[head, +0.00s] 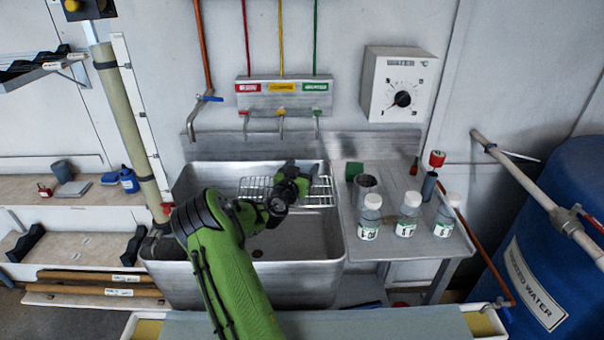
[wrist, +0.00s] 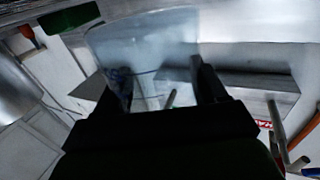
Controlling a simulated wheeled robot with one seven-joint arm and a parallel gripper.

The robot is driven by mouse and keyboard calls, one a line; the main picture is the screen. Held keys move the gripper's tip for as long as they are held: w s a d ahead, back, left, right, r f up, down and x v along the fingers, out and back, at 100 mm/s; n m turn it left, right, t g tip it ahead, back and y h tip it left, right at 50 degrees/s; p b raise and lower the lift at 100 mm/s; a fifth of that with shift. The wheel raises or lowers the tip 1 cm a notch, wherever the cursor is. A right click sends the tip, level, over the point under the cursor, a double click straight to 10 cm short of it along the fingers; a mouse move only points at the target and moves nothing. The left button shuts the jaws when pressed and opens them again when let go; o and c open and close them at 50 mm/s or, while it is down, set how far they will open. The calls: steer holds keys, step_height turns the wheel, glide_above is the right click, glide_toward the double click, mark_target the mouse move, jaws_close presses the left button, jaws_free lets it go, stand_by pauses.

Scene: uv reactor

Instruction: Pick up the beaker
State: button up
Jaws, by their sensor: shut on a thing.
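A clear, see-through beaker (wrist: 145,45) fills the middle of the wrist view, between the two dark fingers of my gripper (wrist: 165,85). The fingers are shut on its sides. In the head view my gripper (head: 300,182) is over the sink, in front of the wire rack. The beaker cannot be made out there; my arm and gripper seem to hide it.
The sink (head: 185,210) has a wire rack (head: 258,188) at its back. On the metal side counter (head: 400,250) stand a grey cup (head: 364,186), a green block (head: 354,170) and three labelled bottles (head: 407,214). Taps (head: 281,122) hang above.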

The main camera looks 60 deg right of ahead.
step_height(320, 180, up, 6)
steer(key=p, duration=0.1)
steer(key=s+a+f+b, duration=0.1)
steer(key=s+a+b, duration=0.25)
steer(key=a, duration=0.55)
steer(key=s+a+b, duration=0.2)
steer(key=s+a, duration=0.3)
steer(key=a, duration=0.4)
steer(key=w+a+r+n+t+y+p, duration=0.1)
steer(key=w+a+n+t+y+p, duration=0.35)
steer(key=w, duration=0.75)
steer(key=w+a+n+t+y+p, duration=0.2)
steer(key=w+a+n+t, duration=0.25)
steer(key=w+t, duration=0.5)
steer(key=w+d+f+p, duration=0.1)
steer(key=w+d+p, duration=0.3)
steer(key=w+p, duration=0.2)
steer(key=w+d+f+g+p, duration=0.1)
steer(key=w+d+p, duration=0.3)
steer(key=w+p, duration=0.2)
steer(key=shift+w+d+f+g+p, duration=0.3)
steer(key=shift+w+p, duration=0.1)
steer(key=shift+p, duration=0.3)
steer(key=shift+s+d, duration=0.4)
steer(key=shift+d, duration=0.05)
